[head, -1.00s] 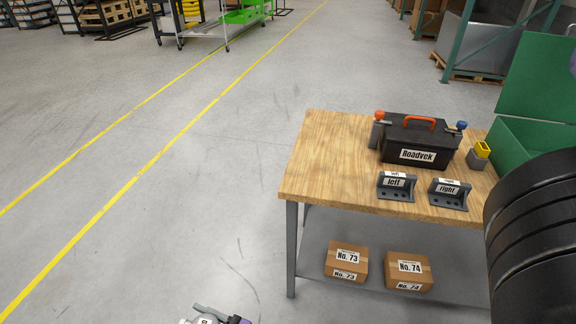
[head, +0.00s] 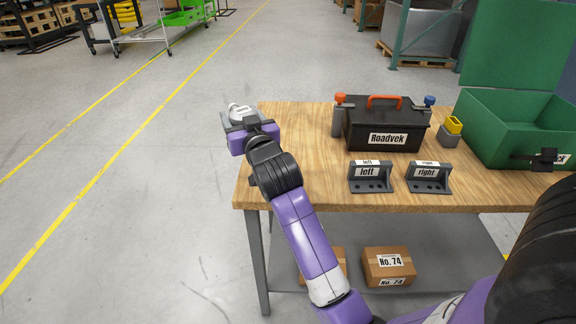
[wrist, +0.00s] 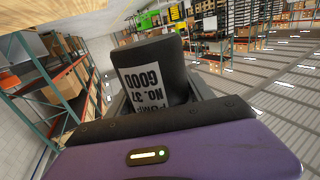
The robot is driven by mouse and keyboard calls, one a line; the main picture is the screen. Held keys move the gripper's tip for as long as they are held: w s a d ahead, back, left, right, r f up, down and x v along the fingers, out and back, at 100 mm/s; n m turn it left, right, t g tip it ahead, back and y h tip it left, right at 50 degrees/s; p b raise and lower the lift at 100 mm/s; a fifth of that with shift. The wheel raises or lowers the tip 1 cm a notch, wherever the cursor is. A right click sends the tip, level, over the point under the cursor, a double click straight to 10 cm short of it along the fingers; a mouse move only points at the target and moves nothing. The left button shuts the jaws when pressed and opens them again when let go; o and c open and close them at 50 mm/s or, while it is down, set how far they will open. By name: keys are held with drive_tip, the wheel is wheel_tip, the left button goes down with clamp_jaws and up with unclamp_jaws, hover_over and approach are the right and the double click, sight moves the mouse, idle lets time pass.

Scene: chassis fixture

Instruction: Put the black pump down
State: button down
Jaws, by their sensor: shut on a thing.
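The black pump (wrist: 172,60) is a dark block with a white label reading "PUMP NO. 37 GOOD"; the label is upside down in the wrist view. My gripper (wrist: 158,92) is shut on it, with a grey finger on either side. In the head view my gripper (head: 238,118) shows at the table's back left corner. My wrist hides most of what it holds there, and its height above the wooden table (head: 300,185) is hard to judge.
A black Roadvek toolbox (head: 385,128) with an orange handle stands on the table. Brackets marked left (head: 370,177) and right (head: 428,177) stand in front. A small grey block with a yellow top (head: 451,133) and a green open box (head: 515,140) are at right. The table's left part looks bare.

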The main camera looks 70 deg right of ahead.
drive_tip(key=s+d+r+m+g+h+b, duration=0.2)
drive_tip(key=s+d+r+m+g+h, duration=0.1)
drive_tip(key=s+d+r, duration=0.5)
drive_tip(key=shift+s+a+f+b, duration=0.2)
drive_tip(key=shift+f+b, duration=0.45)
drive_tip(key=shift+f, duration=2.85)
drive_tip(key=shift+s+a+f+b, duration=0.15)
drive_tip(key=shift+f+b, duration=0.45)
drive_tip(key=shift+f, duration=2.95)
drive_tip(key=shift+s+a+f+b, duration=0.2)
drive_tip(key=shift+f+b, duration=0.45)
drive_tip(key=shift+f, duration=2.85)
drive_tip(key=shift+d, duration=0.15)
drive_tip(key=shift+f, duration=0.15)
drive_tip(key=shift+c, duration=2)
unclamp_jaws()
drive_tip(key=shift+f, duration=0.1)
drive_tip(key=shift+s, duration=0.1)
